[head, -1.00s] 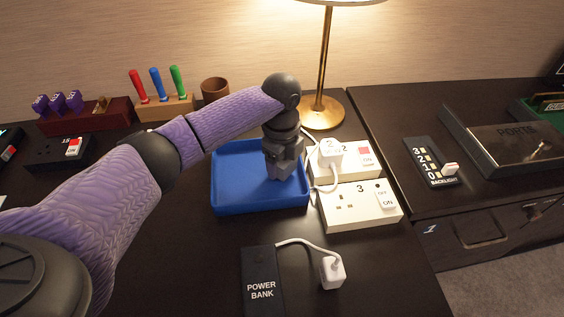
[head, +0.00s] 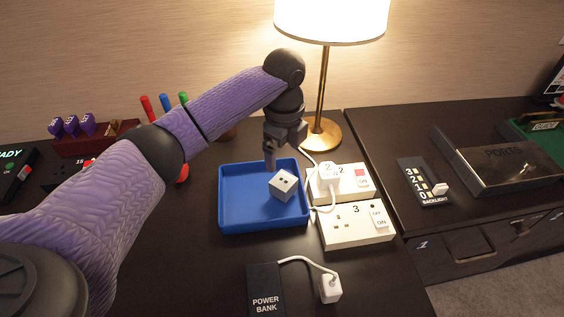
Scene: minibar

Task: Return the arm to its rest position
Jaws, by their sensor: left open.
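My left arm comes in from the left, purple with dark joints. My left gripper (head: 271,163) is open and points down above the back part of the blue tray (head: 237,218). A small white cube-shaped plug or adapter (head: 284,186) with two dark holes lies tilted in the tray. The gripper is apart from it, above and behind it. My right gripper is not in view.
A brass lamp (head: 321,132) stands close behind the gripper. White socket blocks (head: 356,236) sit right of the tray, one with a white plug (head: 329,174). A power bank (head: 264,288) with a cabled plug (head: 330,288) lies in front. Screwdriver-like handles (head: 147,105) stand behind my arm.

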